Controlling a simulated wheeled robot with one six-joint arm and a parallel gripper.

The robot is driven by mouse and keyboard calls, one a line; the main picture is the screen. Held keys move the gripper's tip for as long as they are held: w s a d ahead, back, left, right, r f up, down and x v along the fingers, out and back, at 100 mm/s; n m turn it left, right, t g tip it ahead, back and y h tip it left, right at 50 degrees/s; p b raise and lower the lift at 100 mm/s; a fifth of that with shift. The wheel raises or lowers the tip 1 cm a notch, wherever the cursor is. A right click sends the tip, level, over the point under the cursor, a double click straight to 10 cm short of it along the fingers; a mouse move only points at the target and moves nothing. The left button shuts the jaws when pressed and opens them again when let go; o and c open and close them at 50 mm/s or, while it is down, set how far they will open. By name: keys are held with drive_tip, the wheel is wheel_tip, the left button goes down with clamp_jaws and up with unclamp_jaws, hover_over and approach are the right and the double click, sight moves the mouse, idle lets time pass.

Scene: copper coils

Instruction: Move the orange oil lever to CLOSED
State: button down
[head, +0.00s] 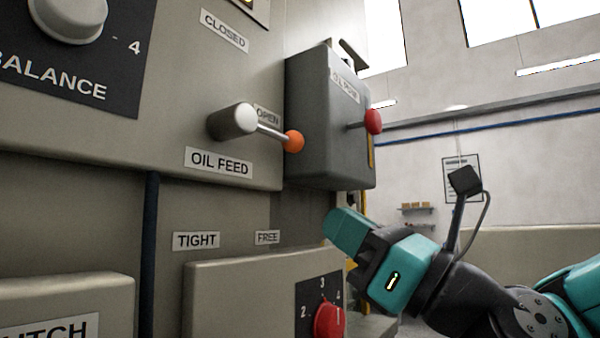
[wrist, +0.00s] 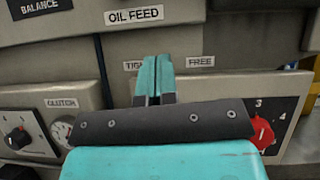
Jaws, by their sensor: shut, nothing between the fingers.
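The oil lever has an orange ball (head: 294,141) on a metal rod, which sticks out from a pale round hub (head: 232,121) above the OIL FEED label (head: 218,162). The rod points right, beside the partly covered OPEN label (head: 267,115). The CLOSED label (head: 224,30) is higher up on the panel. My gripper (head: 338,225) is below and to the right of the orange ball, apart from it. In the wrist view my gripper's teal fingers (wrist: 155,75) are together and empty, below the OIL FEED label (wrist: 134,15). The lever is out of the wrist view.
A grey box (head: 325,120) with a red-knobbed lever (head: 373,121) juts out right of the oil lever. Below are TIGHT and FREE labels (head: 196,240) and a lower housing with a red dial (head: 328,320). A BALANCE knob (head: 68,18) is at upper left.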

sight(263, 133)
drive_tip(key=shift+w+d+r+m+t, duration=0.3)
drive_tip(key=shift+d+m+t, duration=0.15)
drive_tip(key=shift+m, duration=0.35)
drive_tip(key=s+d+r+p+x, duration=0.1)
drive_tip(key=r+p+x, duration=0.1)
drive_tip(key=p+x, duration=0.9)
drive_tip(key=shift+p+x, duration=0.4)
drive_tip(key=shift+x, duration=0.5)
